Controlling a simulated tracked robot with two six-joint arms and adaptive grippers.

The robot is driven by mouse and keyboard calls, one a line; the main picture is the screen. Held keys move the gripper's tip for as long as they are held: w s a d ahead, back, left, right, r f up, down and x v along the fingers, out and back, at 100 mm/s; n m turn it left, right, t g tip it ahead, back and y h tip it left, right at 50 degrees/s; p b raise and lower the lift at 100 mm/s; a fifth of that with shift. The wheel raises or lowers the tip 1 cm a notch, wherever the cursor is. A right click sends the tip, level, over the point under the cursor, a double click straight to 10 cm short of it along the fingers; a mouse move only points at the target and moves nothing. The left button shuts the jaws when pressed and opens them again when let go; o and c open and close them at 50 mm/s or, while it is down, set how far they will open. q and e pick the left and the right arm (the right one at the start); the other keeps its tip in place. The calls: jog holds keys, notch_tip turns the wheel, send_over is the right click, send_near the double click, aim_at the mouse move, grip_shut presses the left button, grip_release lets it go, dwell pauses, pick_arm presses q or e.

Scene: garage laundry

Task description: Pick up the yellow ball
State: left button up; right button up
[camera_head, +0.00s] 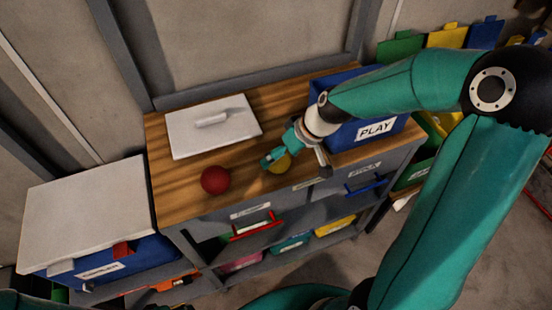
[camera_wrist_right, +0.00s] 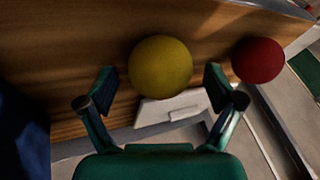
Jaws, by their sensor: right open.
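The yellow ball (camera_head: 280,163) lies on the wooden tabletop near its front edge in the head view, partly covered by my right gripper (camera_head: 268,158). In the right wrist view the yellow ball (camera_wrist_right: 160,67) is just ahead of and between the two fingertips of my right gripper (camera_wrist_right: 160,88). The fingers are spread apart, with a gap visible on each side of the ball. My right gripper is open and holds nothing. My left gripper is not in view.
A red ball (camera_head: 215,180) lies left of the yellow ball. A white lid with a handle (camera_head: 213,126) lies behind them. A blue bin labelled PLAY (camera_head: 345,136) stands on the right. Drawers with coloured handles (camera_head: 255,226) are below the tabletop.

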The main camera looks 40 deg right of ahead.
jog(key=shift+x, duration=0.8)
jog(key=c, duration=1.2)
jog(key=shift+c, duration=0.3)
jog(key=shift+r, duration=0.15)
